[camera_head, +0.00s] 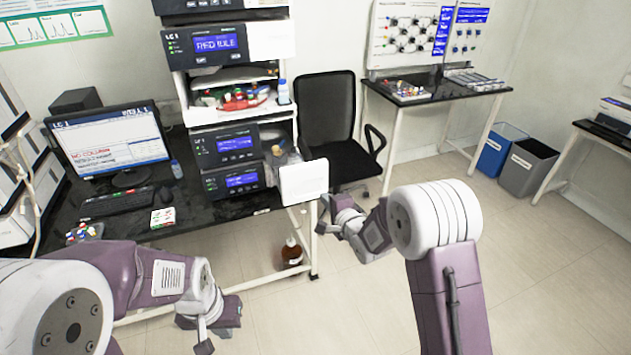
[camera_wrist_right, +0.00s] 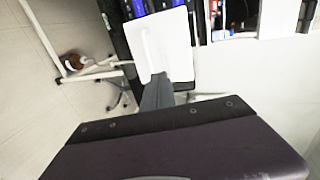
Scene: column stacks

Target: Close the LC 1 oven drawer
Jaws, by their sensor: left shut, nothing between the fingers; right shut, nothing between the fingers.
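The LC 1 stack (camera_head: 213,45) stands on the black bench, with display modules one above another. A white square panel (camera_head: 303,181) sticks out in front of the stack's lower right side and looks like the oven drawer's front, pulled out. In the right wrist view the white panel (camera_wrist_right: 165,45) is straight ahead. My right gripper (camera_head: 324,213) is shut and empty, just right of and below the panel; its grey fingers (camera_wrist_right: 157,93) overlap the panel's lower edge, and I cannot tell whether they touch. My left gripper (camera_head: 207,337) is shut and empty, low in front of the bench.
A monitor (camera_head: 112,147) and keyboard (camera_head: 117,201) are on the bench left of the stack. A brown bottle (camera_head: 292,252) sits low under the bench's right end. A black chair (camera_head: 328,115) stands behind the panel. The floor in front is clear.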

